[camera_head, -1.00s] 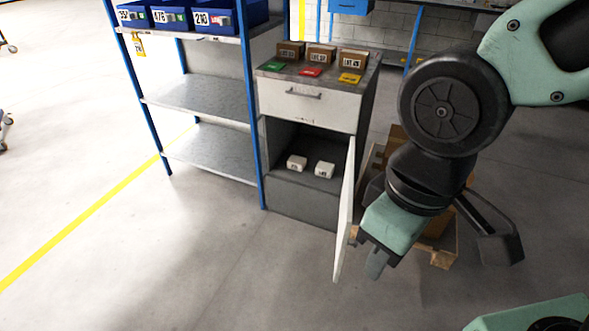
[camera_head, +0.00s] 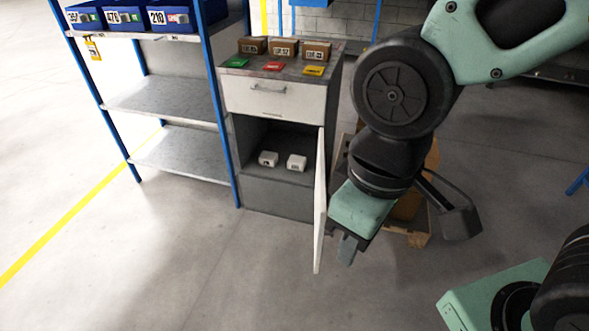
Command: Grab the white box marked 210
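Two small white boxes sit side by side in the open compartment of the cabinet (camera_head: 280,193), a left one (camera_head: 268,158) and a right one (camera_head: 297,162). Each has a dark mark on its front, too small to read, so I cannot tell which is 210. The cabinet's white door (camera_head: 319,205) stands open, seen nearly edge-on. My gripper (camera_head: 347,250) points down to the right of the door, apart from the boxes. Its fingers overlap in this view, so its opening is unclear. I see nothing held in it.
A blue-posted shelf rack (camera_head: 165,100) stands left of the cabinet. Its top holds blue bins, one (camera_head: 172,16) apparently labelled 210. Brown boxes (camera_head: 284,48) and coloured cards sit on the cabinet top. A wooden pallet (camera_head: 413,238) lies behind my arm. The front floor is clear.

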